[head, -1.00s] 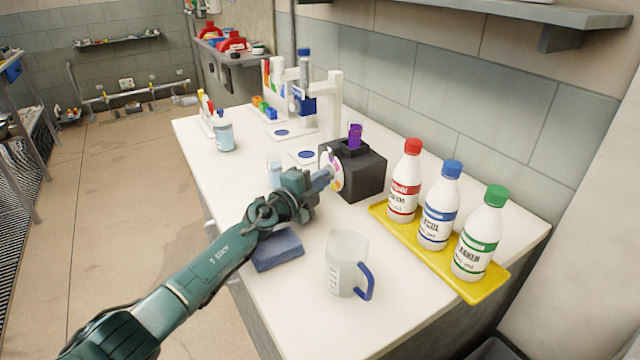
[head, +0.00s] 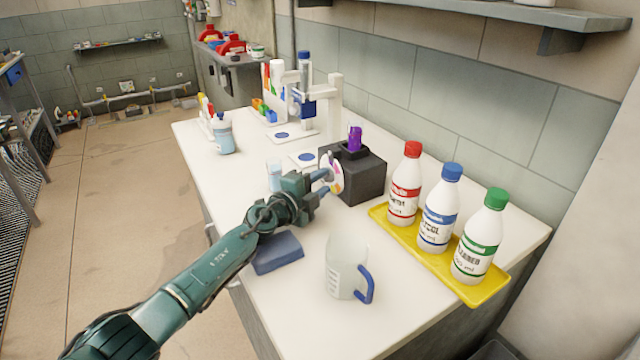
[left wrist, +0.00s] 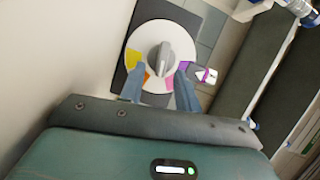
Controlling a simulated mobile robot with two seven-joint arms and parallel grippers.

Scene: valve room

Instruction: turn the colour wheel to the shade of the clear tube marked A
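The colour wheel (head: 334,176) is a white disc on the front of a black box (head: 362,178). In the left wrist view the wheel (left wrist: 150,36) shows yellow, orange, pink and purple patches around a grey knob (left wrist: 161,58). My left gripper (head: 322,182) is at the wheel, partly covering it. Its two blue fingers stand apart in the left wrist view (left wrist: 160,84), tips just below the knob, not visibly gripping it. A purple tube (head: 355,137) stands on top of the box. A clear vessel (head: 273,176) is behind my gripper; no letter A is readable. My right gripper is out of view.
A clear jug (head: 343,262) with a blue handle and a blue pad (head: 277,252) lie near my arm. A yellow tray (head: 465,284) holds three capped bottles to the right. A white stand (head: 335,105) is at the back.

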